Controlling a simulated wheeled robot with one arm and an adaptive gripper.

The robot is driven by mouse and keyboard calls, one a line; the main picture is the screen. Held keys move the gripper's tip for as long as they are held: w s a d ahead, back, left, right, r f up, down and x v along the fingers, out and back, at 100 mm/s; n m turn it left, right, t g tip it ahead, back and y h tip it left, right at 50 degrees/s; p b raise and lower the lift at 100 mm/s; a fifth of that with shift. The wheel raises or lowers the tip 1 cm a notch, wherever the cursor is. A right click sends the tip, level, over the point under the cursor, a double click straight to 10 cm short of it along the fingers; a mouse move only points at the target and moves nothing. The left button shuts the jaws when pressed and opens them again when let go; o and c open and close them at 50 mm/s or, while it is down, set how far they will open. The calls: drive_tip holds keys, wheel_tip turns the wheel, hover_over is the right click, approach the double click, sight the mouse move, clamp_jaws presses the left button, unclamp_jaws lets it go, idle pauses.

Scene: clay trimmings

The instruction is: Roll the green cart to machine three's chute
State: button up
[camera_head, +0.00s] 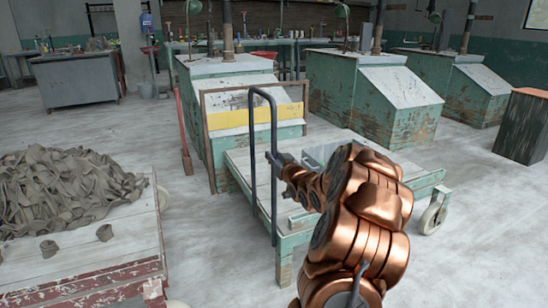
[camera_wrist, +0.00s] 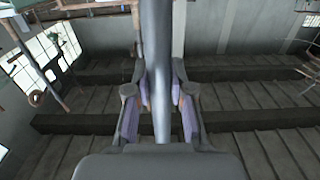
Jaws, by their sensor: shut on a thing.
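The green cart (camera_head: 290,240) stands in the middle of the head view, with a pale worn deck, a dark upright tube handle (camera_head: 262,120) and a caster wheel at right. My gripper (camera_head: 274,158) is at the handle's right upright. The wrist view shows the handle tube (camera_wrist: 160,90) running between the fingers, so the gripper is shut on it. My arm hides part of the deck. Several green machines with sloping pale fronts stand behind: a near one (camera_head: 225,75), a middle one (camera_head: 385,112) and a far right one (camera_head: 478,95). I can read no numbers on them.
A pale cart (camera_head: 130,240) with a heap of grey clay trimmings (camera_head: 60,190) stands at left. A red-handled shovel (camera_head: 184,130) leans beside the near machine. A dark bin (camera_head: 525,128) stands at right. Open floor lies between it and the green cart.

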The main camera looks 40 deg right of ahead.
clamp_jaws()
drive_tip(key=w+a+b, duration=0.2)
drive_tip(key=a+b, duration=0.1)
drive_tip(key=a, duration=0.4)
drive_tip(key=shift+w+a+b, duration=0.35)
drive_tip(key=w+a, duration=0.2)
drive_tip(key=a, duration=0.5)
drive_tip(key=shift+w+a+b, duration=0.3)
drive_tip(key=shift+b, duration=0.05)
idle(0.4)
drive_tip(key=shift+d, duration=0.1)
